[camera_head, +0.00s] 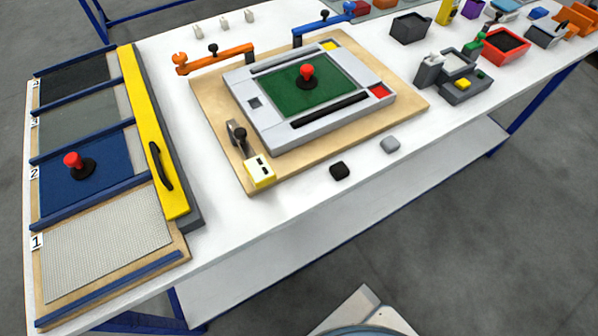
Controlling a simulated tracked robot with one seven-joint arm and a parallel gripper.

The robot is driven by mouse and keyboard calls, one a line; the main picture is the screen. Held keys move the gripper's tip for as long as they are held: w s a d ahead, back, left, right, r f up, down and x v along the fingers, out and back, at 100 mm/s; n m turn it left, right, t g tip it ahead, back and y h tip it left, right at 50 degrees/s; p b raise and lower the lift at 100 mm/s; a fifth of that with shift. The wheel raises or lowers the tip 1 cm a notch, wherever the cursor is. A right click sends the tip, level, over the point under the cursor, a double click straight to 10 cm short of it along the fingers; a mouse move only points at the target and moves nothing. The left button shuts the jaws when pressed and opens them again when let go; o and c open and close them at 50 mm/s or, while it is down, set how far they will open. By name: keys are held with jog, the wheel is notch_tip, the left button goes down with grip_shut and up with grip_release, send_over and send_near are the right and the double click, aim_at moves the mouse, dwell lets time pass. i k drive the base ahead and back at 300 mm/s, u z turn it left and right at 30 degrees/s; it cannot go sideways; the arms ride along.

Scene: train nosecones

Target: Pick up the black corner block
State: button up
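A small black block (339,170) with rounded edges lies on the white table top near its front edge. It is in front of the wooden board that bears the grey frame, and apart from that board. A similar grey block (390,145) lies a little to its right and farther back. Nothing covers the black block. My gripper is not in view.
The grey frame (272,129) with a green panel and red knob sits on a wooden board (215,118). A numbered rack with a yellow bar (151,125) stands left. Small bins, including a red one (483,58), stand back right. White table (290,200) around the block is clear.

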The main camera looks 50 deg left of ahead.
aim_at(339, 171)
jog(key=u, duration=0.45)
jog(key=k, duration=1.05)
jog(key=u, duration=0.5)
